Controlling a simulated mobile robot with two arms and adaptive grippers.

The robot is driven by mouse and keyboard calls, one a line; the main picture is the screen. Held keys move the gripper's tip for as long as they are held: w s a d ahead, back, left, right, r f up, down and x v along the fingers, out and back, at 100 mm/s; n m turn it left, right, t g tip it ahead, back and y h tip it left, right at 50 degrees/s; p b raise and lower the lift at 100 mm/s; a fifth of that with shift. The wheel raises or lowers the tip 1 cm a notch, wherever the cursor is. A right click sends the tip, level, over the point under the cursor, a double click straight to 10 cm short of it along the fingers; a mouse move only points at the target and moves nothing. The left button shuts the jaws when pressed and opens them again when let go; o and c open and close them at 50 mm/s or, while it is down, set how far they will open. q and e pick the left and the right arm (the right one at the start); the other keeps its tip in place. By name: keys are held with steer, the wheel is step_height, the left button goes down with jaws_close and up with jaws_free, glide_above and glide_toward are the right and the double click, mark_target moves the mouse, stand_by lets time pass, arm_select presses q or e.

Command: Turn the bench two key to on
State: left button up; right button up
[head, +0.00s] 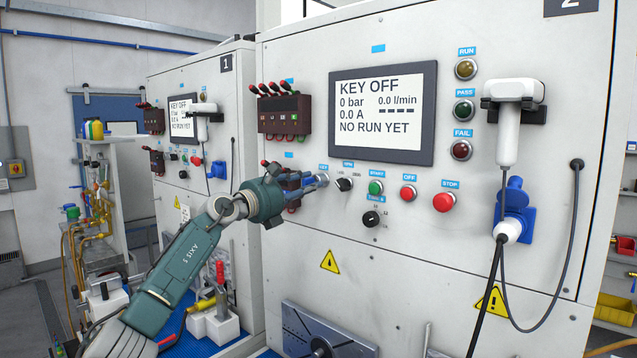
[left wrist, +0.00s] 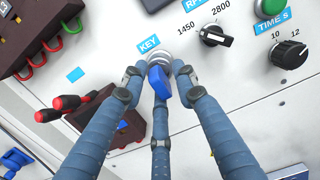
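The bench two key has a blue head (left wrist: 163,88) and sits in a round metal lock under the "KEY" label (left wrist: 148,43) in the left wrist view. The bench two display (head: 382,108) reads "KEY OFF". My left gripper (head: 318,182) is at the panel, left of the selector knob and start button. In the left wrist view its fingers (left wrist: 160,72) stand around the key, with gaps between the side fingertips and the blue head, so it looks open. In the head view the gripper mostly hides the key. My right gripper is not in view.
Right of the key are a black selector knob (head: 344,184), green start button (head: 376,187), red OFF button (head: 408,192) and stop button (head: 444,202). Dark terminal blocks with red plugs (head: 284,112) are close by on the left. A cable (head: 572,240) hangs at the right.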

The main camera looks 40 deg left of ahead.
arm_select(q)
steer(key=shift+f, duration=0.1)
jaws_close()
steer(key=shift+m+b, duration=0.45)
steer(key=shift+m, duration=1.55)
steer(key=shift+h, duration=0.3)
